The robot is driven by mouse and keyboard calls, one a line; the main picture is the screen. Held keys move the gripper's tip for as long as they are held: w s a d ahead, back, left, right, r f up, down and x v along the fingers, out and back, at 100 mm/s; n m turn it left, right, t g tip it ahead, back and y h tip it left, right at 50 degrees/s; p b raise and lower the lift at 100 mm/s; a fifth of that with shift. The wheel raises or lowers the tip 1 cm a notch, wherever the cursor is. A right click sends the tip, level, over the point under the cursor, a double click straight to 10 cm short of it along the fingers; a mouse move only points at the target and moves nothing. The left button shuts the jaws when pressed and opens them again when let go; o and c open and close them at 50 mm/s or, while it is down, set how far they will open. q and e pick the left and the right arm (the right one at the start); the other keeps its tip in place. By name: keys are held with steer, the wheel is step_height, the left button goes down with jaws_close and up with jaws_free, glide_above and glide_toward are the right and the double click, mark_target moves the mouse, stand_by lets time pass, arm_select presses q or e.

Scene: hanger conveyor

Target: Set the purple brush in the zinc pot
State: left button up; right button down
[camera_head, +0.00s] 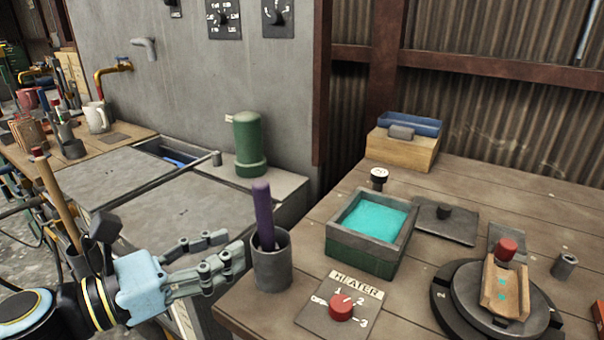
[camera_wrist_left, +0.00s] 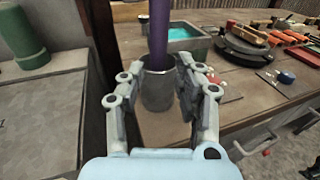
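The purple brush (camera_head: 263,217) stands in the zinc pot (camera_head: 271,265), leaning slightly, with its lower end hidden inside the pot. The pot stands upright on the near left corner of the wooden table. My left gripper (camera_head: 226,263) is just left of the pot in the head view, its fingers spread with nothing held. In the left wrist view the open gripper (camera_wrist_left: 157,95) faces the pot (camera_wrist_left: 157,88), which shows between and beyond the fingers. The brush (camera_wrist_left: 158,35) rises out of it, its top cut off by the frame. My right gripper is not in view.
Right of the pot are a heater plate with a red knob (camera_head: 341,306) and a green box (camera_head: 365,258) with turquoise contents. A round black stand (camera_head: 467,285) is further right. A green cylinder (camera_head: 249,144) stands behind on a grey ledge.

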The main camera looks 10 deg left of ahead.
arm_select(q)
steer(key=s+d+f+m+g+y, duration=0.1)
steer(key=s+d+f+m+g, duration=0.25)
steer(key=m, duration=0.55)
steer(key=s+d+f+m+g+y, duration=0.1)
steer(key=s+d+m+g, duration=0.1)
steer(key=s+m+g, duration=0.5)
steer(key=s+a+f+m+y, duration=0.1)
steer(key=s+a+m+y, duration=0.3)
steer(key=a+m+y, duration=0.15)
steer(key=s+a+f+m+y, duration=0.1)
steer(key=s+a+m+y, duration=0.25)
steer(key=a+m, duration=0.35)
steer(key=s+a+f+b, duration=0.1)
steer(key=a+f+b, duration=0.1)
steer(key=f, duration=1.2)
steer(key=a+f+b, duration=0.2)
steer(key=f, duration=1.2)
steer(key=s+f+g+b, duration=0.2)
steer(key=s+f+b, duration=0.2)
steer(key=s+f, duration=1.5)
step_height(320, 180, down, 3)
steer(key=shift+s+a+f+y, duration=0.15)
steer(key=shift+a+y, duration=0.2)
steer(key=shift+y, duration=0.05)
